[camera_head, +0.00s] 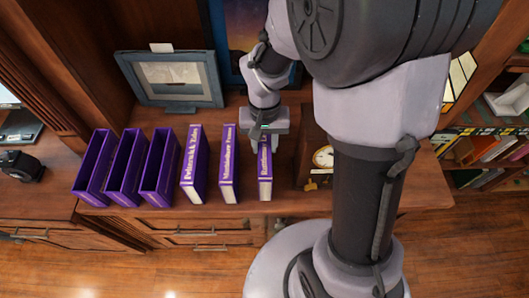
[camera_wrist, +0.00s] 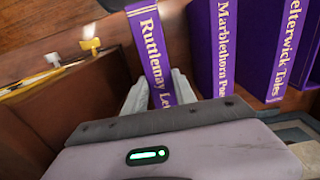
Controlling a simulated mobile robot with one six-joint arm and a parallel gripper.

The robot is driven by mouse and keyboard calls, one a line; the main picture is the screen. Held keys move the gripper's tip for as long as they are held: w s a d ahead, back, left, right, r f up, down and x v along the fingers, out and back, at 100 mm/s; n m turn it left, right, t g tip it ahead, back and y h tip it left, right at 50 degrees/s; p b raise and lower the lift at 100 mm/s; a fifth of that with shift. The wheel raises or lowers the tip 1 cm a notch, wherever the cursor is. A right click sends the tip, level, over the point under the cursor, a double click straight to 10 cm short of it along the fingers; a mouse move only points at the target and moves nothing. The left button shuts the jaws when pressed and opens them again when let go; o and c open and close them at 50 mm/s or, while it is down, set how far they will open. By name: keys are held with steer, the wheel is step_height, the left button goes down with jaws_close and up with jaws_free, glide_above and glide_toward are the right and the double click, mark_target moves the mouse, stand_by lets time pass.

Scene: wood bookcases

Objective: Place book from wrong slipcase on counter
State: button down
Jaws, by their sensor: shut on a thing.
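My gripper (camera_head: 268,132) is shut on a purple book (camera_head: 265,175) at the right end of the row on the wooden counter (camera_head: 330,202). In the wrist view the fingers (camera_wrist: 155,92) close on both sides of this book, whose spine reads "Ruttlemay Le…" (camera_wrist: 152,50). The book is upright; whether its base touches the counter is hard to tell. To its left stand a purple book marked "Marblethorn" (camera_head: 228,165) and one ending in "elterwick Tales" (camera_wrist: 290,55). Further left are three open purple slipcases (camera_head: 94,170) (camera_head: 125,170) (camera_head: 158,170), apparently empty.
A framed picture (camera_head: 170,80) leans behind the row. A small clock (camera_head: 323,157) stands right of the held book. A dark device (camera_head: 22,165) sits at the far left. Drawers (camera_head: 215,225) line the counter's front.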

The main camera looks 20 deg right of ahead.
steer(key=shift+f, duration=0.85)
steer(key=shift+w+f, duration=0.1)
steer(key=shift+f, duration=0.1)
steer(key=c, duration=1)
jaws_free()
steer(key=shift+r, duration=0.1)
